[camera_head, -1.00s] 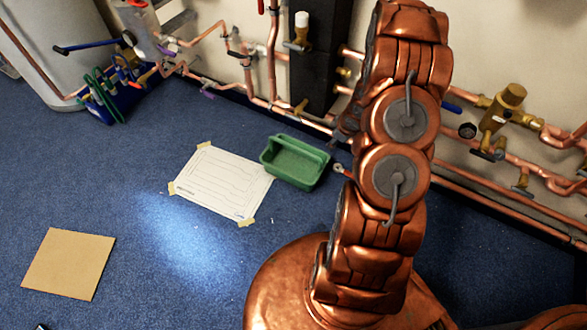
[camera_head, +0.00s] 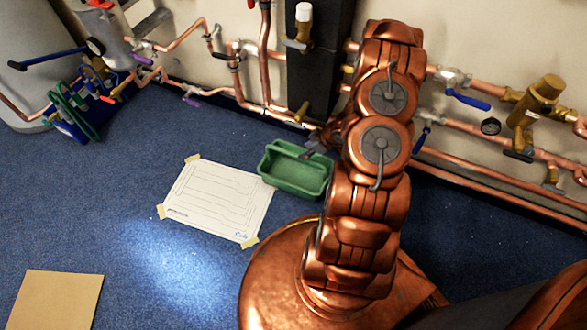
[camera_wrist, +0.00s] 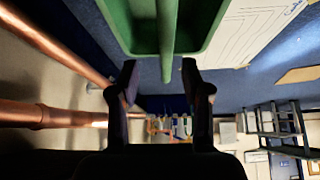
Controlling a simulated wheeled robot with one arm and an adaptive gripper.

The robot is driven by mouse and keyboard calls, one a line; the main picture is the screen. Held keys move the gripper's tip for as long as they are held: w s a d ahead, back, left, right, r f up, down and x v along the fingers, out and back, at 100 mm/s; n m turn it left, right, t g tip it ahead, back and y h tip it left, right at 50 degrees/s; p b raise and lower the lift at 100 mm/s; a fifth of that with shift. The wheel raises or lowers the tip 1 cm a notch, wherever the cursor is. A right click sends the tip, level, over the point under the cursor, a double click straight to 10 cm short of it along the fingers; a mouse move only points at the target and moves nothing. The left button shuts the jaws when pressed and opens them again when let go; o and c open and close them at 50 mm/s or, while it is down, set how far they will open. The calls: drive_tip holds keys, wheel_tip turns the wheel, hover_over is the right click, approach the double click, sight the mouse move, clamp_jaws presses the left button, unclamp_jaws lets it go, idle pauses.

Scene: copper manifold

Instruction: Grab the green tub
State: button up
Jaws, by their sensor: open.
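The green tub (camera_head: 290,180) sits on the blue carpet beside the taped paper sheet. In the wrist view the tub (camera_wrist: 118,22) fills the top middle, close to my gripper (camera_wrist: 160,76). A narrow green bar of the tub, perhaps its handle, reaches down to between my two open fingertips. I cannot tell whether the fingers touch it. In the head view my gripper (camera_head: 317,147) is at the tub's back right side, partly hidden by my copper arm. The arm also hides part of the tub's right end.
The white sheet (camera_head: 217,197) lies left of the tub. A tan board (camera_head: 55,300) lies at the lower left. Copper pipes (camera_head: 264,60) with valves run along the wall behind. A blue and green tool holder (camera_head: 70,118) stands at the left. The carpet between is clear.

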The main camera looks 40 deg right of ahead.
sight(296, 155)
drive_tip(key=b+x, duration=0.1)
drive_tip(key=x, duration=0.2)
drive_tip(key=a+b+x, duration=0.1)
drive_tip(key=b+x, duration=0.1)
drive_tip(key=x, duration=0.1)
drive_tip(key=shift+f, duration=0.1)
clamp_jaws()
idle(0.4)
idle(0.4)
